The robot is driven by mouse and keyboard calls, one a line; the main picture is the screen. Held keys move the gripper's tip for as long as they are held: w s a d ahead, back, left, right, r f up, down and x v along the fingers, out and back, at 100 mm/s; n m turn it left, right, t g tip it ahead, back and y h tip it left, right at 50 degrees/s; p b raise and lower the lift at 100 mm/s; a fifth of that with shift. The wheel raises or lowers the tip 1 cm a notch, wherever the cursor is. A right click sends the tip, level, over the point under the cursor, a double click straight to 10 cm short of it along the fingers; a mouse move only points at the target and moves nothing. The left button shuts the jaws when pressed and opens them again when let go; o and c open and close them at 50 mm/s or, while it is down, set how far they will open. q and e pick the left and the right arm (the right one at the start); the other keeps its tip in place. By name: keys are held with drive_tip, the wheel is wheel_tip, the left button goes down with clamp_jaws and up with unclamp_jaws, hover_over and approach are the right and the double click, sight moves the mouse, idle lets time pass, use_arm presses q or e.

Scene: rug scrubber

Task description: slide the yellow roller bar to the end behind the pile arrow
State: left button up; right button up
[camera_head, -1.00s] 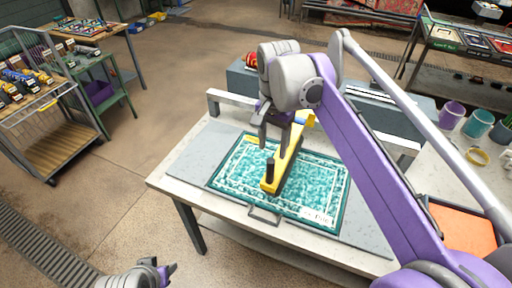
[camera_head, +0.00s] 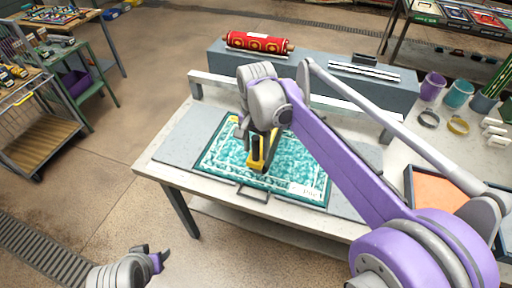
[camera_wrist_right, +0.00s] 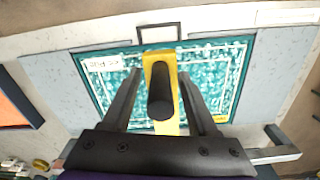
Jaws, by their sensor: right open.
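The yellow roller bar (camera_head: 256,162) lies across the teal rug (camera_head: 295,163), with its near end close to the rug's near edge. My right arm hides much of it in the head view. In the right wrist view, the bar (camera_wrist_right: 161,62) carries an upright black handle (camera_wrist_right: 160,92). My right gripper (camera_wrist_right: 158,100) is open, with one finger on each side of the handle and visible gaps. A white label (camera_head: 304,190) with "Pile" lettering lies at the rug's near right corner; its arrow is too small to read. My left gripper (camera_head: 156,260) is low, away from the table; its opening is unclear.
The rug is in a dark frame with a pull handle (camera_head: 252,192) on a pale table (camera_head: 152,166). A grey block with a red roll (camera_head: 259,43) stands behind. An orange tray (camera_head: 440,191) and several cups stand to the right. Bare rug lies either side of the bar.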

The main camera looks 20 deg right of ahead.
clamp_jaws()
idle(1.4)
